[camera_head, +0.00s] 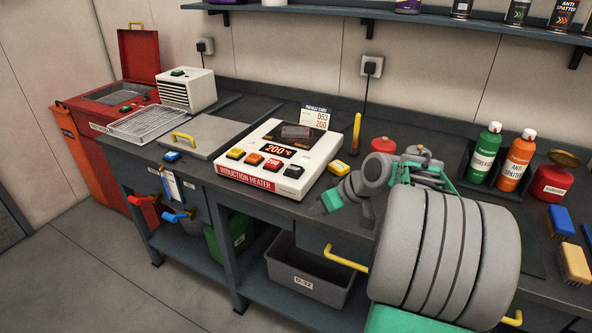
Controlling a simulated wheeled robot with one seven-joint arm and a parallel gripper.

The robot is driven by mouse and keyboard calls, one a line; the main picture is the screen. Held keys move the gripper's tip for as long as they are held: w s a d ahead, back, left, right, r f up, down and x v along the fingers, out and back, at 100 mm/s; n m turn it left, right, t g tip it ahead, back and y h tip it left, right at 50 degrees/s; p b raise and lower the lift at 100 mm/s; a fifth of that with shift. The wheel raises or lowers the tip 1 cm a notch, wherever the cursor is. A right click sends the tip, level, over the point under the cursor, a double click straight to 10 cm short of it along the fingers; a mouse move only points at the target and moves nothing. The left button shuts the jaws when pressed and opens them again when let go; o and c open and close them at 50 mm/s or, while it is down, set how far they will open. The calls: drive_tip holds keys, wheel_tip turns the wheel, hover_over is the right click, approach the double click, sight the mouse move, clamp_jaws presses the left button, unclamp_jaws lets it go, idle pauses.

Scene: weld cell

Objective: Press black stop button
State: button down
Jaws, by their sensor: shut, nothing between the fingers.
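The white induction heater (268,186) stands on the bench with a lit red display (278,150) reading 200 °C. Its front panel has a row of yellow, orange and red buttons, and the black button (293,171) is at the right end of that row. The black button is in plain view, with nothing over it. My gripper (333,199) is shut and empty, just to the right of the heater's front right corner. It is apart from the black button. My arm partly hides the gripper and the bench behind it.
A dark workpiece (296,131) sits on top of the heater, with a sign (315,117) behind. Spray bottles (486,150) and a red can (551,182) stand right.

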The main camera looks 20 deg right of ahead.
drive_tip(key=s+a+f+g+h, duration=0.1)
drive_tip(key=s+a+g, duration=0.1)
drive_tip(key=s+a, duration=0.35)
drive_tip(key=s+a+f+g+h, duration=0.1)
drive_tip(key=s+a, duration=0.1)
drive_tip(key=a, duration=0.7)
drive_tip(key=s+a+f+m+g+h, duration=0.1)
drive_tip(key=s+a+f+m, duration=0.1)
drive_tip(key=s, duration=0.7)
drive_tip(key=shift+a+g+h, duration=0.3)
drive_tip(key=shift+a, duration=0.25)
drive_tip(key=shift+f, duration=0.1)
